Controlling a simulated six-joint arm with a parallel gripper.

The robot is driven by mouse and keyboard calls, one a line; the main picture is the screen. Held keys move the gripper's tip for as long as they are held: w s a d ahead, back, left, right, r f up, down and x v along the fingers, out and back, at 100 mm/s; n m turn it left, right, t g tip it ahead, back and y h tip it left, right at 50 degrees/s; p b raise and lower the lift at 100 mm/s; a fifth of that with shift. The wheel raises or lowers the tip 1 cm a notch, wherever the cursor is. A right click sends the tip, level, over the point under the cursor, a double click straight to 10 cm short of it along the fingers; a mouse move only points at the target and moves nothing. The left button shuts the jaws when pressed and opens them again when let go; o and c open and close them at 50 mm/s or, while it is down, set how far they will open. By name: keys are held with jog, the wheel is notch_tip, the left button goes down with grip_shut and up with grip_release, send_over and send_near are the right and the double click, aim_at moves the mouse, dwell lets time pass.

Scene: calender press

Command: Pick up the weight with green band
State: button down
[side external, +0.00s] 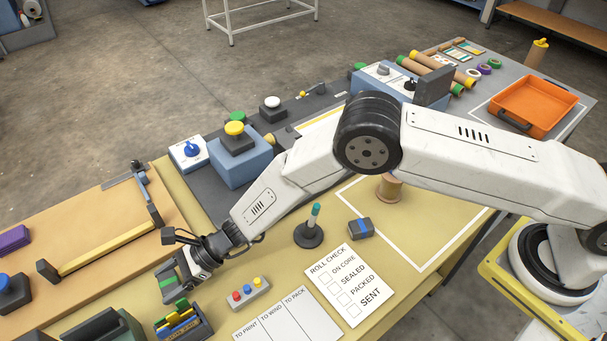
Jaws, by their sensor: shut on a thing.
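My gripper (181,284) is at the lower left, pointing down over the yellow table top. It is shut on a small grey block with a green band, the weight with green band (167,284). The fingers hide part of the weight, and I cannot tell whether it touches the table. A similar grey weight with a blue band (361,228) lies on the table to the right, clear of my gripper.
A holder with coloured pieces (184,322) stands just below my gripper. A box with coloured buttons (248,292) and a pen stand (309,232) are to its right. A checklist sheet (349,283) lies flat. A yellow bar (105,248) is on the board at left.

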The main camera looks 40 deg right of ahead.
aim_at(168, 282)
jog(key=shift+r, duration=4.15)
